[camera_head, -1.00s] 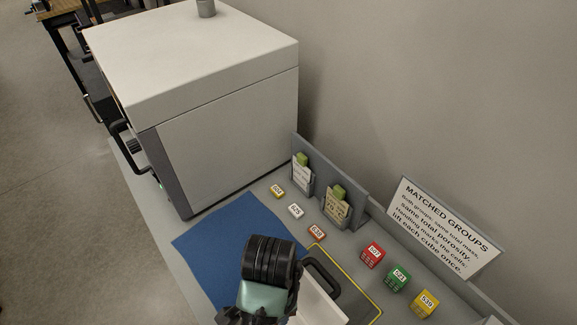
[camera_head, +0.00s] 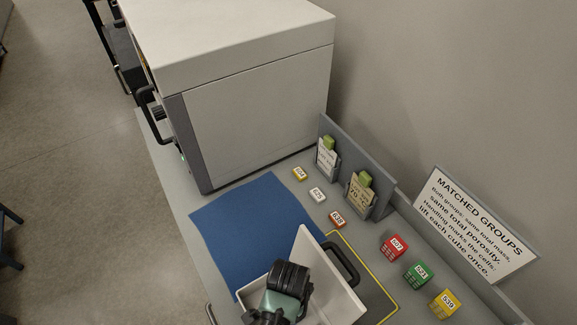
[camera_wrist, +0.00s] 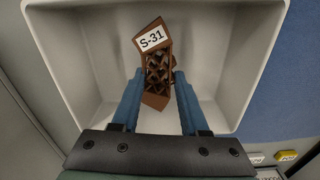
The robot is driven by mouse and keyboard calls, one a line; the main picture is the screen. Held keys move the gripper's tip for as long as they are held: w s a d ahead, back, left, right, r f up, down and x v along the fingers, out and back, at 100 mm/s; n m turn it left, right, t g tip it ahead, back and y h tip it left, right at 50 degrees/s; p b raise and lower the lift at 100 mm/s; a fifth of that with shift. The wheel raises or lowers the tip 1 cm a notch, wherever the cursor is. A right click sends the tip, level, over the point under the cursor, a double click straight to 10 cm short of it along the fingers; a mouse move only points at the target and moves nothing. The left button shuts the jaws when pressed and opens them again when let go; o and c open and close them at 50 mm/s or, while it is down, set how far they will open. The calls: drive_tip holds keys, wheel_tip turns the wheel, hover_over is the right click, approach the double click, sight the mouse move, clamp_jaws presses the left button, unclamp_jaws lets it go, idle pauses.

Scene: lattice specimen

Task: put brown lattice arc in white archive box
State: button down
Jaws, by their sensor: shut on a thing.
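The brown lattice arc (camera_wrist: 157,66) with an S-31 label shows in the wrist view, between the two blue fingers of my gripper (camera_wrist: 157,88). The gripper is shut on it. The arc is over or inside the white archive box (camera_wrist: 65,65), whose walls surround it in that view; I cannot tell whether it touches the floor. In the head view the white box (camera_head: 308,252) stands at the lower middle, and my gripper's wrist covers part of its opening. The arc and fingertips are hidden there.
A blue mat (camera_head: 245,225) lies left of the box. Small numbered tags and red (camera_head: 393,247), green (camera_head: 419,275) and yellow (camera_head: 445,303) cubes sit to the right. A large white machine (camera_head: 255,110) stands behind, and a grey holder (camera_head: 357,170) near the wall.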

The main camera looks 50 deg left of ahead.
drive_tip(key=shift+f, duration=0.55)
drive_tip(key=shift+c, duration=2.1)
unclamp_jaws()
drive_tip(key=shift+f, duration=0.15)
wheel_tip(320, 180, up, 12)
drive_tip(key=shift+r, duration=0.2)
